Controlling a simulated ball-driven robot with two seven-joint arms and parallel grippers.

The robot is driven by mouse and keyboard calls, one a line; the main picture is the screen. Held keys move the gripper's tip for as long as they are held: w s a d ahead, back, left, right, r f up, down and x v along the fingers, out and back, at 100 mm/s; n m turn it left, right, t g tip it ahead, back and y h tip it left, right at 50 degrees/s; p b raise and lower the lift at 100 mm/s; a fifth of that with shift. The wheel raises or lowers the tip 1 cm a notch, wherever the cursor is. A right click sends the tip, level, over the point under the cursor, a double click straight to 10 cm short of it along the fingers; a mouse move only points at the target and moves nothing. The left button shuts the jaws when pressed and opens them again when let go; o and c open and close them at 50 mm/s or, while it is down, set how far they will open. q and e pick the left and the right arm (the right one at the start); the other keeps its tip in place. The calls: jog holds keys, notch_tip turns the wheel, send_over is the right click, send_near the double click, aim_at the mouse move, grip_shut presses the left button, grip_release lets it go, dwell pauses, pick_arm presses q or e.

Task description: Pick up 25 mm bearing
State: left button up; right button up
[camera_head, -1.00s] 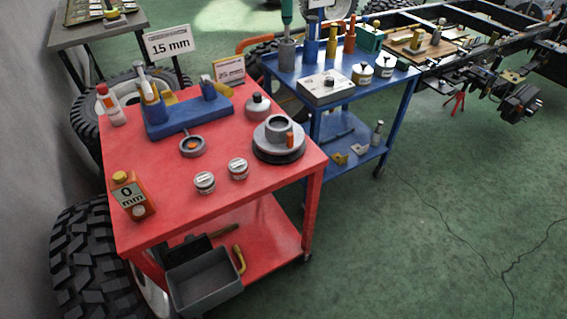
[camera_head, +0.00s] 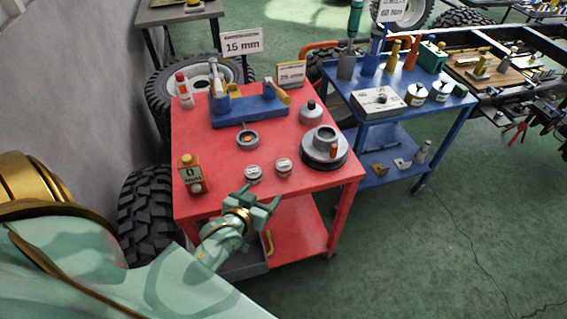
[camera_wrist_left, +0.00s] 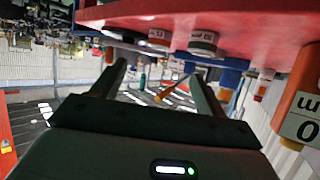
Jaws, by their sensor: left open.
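A small grey ring with an orange centre (camera_head: 247,139), which looks like a bearing, lies flat on the red cart top (camera_head: 215,163). Its size cannot be read. Two small round pieces with white labels, a left one (camera_head: 253,174) and a right one (camera_head: 283,167), stand nearer the front edge. Their print is too small to read; labelled round pieces also show in the left wrist view (camera_wrist_left: 203,42). My left gripper (camera_head: 262,201) is open and empty at the cart's front edge, in front of these two pieces. My right gripper is not in view.
An orange bottle (camera_head: 192,175) stands at the front left, a grey flanged hub (camera_head: 323,146) at the right. A blue tool holder (camera_head: 250,111) and a grey knobbed weight (camera_head: 311,112) are behind. A blue cart (camera_head: 383,130) stands at the right.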

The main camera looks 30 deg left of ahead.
pick_arm(q)
jog(key=b, duration=0.3)
send_near(283, 165)
jog(key=x, duration=0.4)
jog(key=shift+s+a+f, duration=0.1)
jog(key=shift+s+f, duration=0.05)
jog(key=shift+f, duration=0.15)
jog(key=b+x, duration=0.2)
jog(key=x, duration=0.3)
jog(key=shift+w+r, duration=0.1)
jog(key=shift+w, duration=0.15)
jog(key=shift+r, duration=0.15)
jog(key=shift+c, duration=0.5)
jog(key=c, duration=1.3)
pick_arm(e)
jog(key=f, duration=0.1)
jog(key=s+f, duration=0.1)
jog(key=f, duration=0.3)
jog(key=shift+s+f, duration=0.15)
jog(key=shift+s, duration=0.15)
pick_arm(q)
jog(key=shift+o, duration=0.2)
jog(key=shift+r, duration=0.1)
